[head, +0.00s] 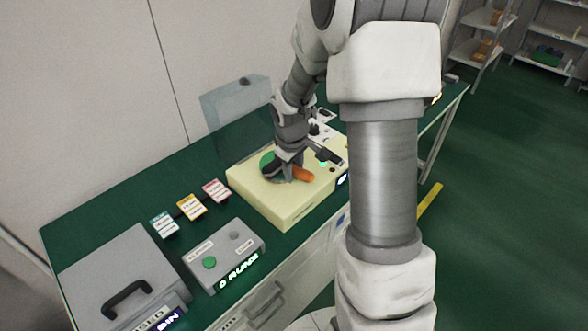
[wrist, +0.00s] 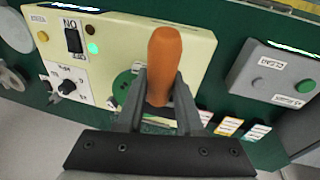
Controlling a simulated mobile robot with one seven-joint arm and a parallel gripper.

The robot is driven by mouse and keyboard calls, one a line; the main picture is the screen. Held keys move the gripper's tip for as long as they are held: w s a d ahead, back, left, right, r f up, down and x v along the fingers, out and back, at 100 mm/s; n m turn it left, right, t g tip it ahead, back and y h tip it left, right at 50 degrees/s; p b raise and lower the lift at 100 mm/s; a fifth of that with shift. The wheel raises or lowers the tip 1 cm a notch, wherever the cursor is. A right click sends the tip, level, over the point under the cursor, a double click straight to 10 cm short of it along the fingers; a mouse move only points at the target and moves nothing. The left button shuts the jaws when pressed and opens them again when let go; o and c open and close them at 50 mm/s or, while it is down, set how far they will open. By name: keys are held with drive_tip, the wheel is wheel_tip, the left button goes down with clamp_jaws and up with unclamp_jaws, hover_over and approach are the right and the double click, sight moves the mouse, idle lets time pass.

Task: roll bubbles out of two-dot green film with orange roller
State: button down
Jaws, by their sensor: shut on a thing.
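The orange roller's handle (wrist: 168,60) stands up between my fingers in the wrist view. My gripper (wrist: 160,95) is shut on it. In the head view the orange handle (head: 303,174) juts out to the right of my gripper (head: 288,172), low over the cream machine's top. A green disc (head: 267,161), perhaps the film, lies on that top just left of my gripper; part of it also shows in the wrist view (wrist: 122,84). I cannot make out dots or bubbles on it. The roller's working end is hidden by my fingers, so contact with the disc cannot be told.
The cream machine (head: 262,203) has a switch (wrist: 73,40), a knob (wrist: 67,87) and a lit green lamp (wrist: 93,48). A grey button box (head: 222,262), several small coloured cards (head: 190,207) and a grey lidded bin (head: 115,275) stand on the green bench. A clear panel (head: 235,108) rises behind.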

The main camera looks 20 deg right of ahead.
sight(276, 162)
drive_tip(key=shift+f+b, duration=0.5)
drive_tip(key=shift+f, duration=0.05)
idle(0.6)
drive_tip(key=shift+w+a, duration=0.35)
drive_tip(key=shift+w, duration=0.5)
drive_tip(key=shift+w, duration=0.1)
drive_tip(key=shift+w+a+f, duration=0.1)
drive_tip(key=shift+w+a, duration=0.25)
drive_tip(key=shift+w, duration=0.4)
drive_tip(key=shift+w+a+f, duration=0.1)
drive_tip(key=shift+w+a, duration=0.2)
drive_tip(key=shift+w, duration=0.45)
drive_tip(key=shift+w, duration=0.1)
drive_tip(key=shift+w+a+r, duration=0.15)
drive_tip(key=shift+w+a, duration=0.2)
drive_tip(key=shift+w, duration=0.35)
drive_tip(key=shift+s, duration=0.1)
